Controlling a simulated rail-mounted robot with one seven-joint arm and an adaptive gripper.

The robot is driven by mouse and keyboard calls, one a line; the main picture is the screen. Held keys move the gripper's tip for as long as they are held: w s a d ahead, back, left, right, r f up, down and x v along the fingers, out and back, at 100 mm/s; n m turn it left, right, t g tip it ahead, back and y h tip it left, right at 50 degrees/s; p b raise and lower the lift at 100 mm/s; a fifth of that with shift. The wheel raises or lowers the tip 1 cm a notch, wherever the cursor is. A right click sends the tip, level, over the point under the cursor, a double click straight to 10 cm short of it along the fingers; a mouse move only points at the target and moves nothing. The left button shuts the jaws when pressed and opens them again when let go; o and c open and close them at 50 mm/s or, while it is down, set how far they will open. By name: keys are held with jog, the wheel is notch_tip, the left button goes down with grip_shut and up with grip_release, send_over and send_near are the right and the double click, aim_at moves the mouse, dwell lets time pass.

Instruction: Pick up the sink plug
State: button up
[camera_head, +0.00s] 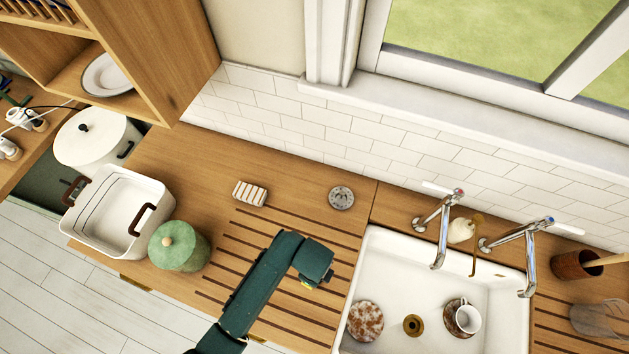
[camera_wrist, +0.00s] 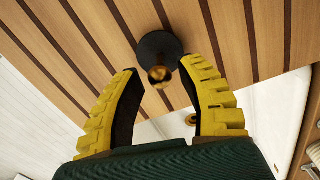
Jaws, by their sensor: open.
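The sink plug (camera_wrist: 158,45) is a dark round disc with a brass knob on top. In the wrist view it sits on the grooved wooden drainboard (camera_wrist: 100,45). My gripper (camera_wrist: 160,70) is open, with its two yellow fingers pointing toward the plug. The brass knob shows in the gap between the fingertips, and nothing is clamped. I cannot tell how far the fingers are above the board. In the head view my gripper (camera_head: 308,283) is over the drainboard (camera_head: 250,245), and my arm hides the plug there.
The white sink (camera_head: 395,255) lies to the right, with a brown-stained plate (camera_head: 365,321), a cup (camera_head: 467,317) and a brass drain (camera_head: 413,325). Taps (camera_head: 440,225) stand behind it. A sponge (camera_head: 250,193), metal strainer (camera_head: 341,198) and green jar (camera_head: 178,248) stand around the drainboard.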

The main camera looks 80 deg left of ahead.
notch_tip(320, 180, down, 4)
jog(key=shift+f, duration=0.1)
grip_shut()
dwell(0.4)
